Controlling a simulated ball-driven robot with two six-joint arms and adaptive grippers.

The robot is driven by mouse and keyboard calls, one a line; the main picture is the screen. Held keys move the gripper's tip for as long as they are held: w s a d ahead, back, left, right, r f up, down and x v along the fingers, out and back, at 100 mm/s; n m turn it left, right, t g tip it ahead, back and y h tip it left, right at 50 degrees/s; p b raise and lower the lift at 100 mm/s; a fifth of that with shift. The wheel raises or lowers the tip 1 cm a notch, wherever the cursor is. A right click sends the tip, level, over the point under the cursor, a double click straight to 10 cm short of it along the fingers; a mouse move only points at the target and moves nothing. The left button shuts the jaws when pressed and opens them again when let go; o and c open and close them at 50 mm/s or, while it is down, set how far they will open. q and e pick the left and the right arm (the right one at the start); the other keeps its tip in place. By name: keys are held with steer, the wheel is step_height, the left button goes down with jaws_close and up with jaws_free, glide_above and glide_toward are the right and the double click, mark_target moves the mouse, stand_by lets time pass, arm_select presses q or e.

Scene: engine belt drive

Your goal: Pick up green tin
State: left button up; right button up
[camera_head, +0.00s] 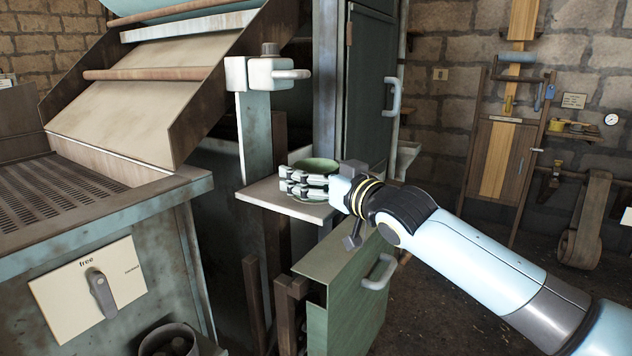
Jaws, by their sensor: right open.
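The green tin (318,164) stands on a small grey shelf (262,195) near the middle of the camera_head view. Its round green top shows; most of its front is hidden by my right gripper. My right gripper (290,182) reaches in from the right at the tin's height. Its fingers are open and lie in front of and around the near side of the tin. I cannot tell whether they touch it. My left gripper is not in view.
Below the shelf a green drawer or door (345,295) with a handle stands out. A green cabinet (370,85) rises behind. At left are a sloped chute (135,110) and a panel with a lever marked "free" (88,290). A dark bucket (168,340) stands at the bottom.

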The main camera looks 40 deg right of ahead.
steer(key=c, duration=1.3)
steer(key=shift+o, duration=0.2)
steer(key=shift+r, duration=0.1)
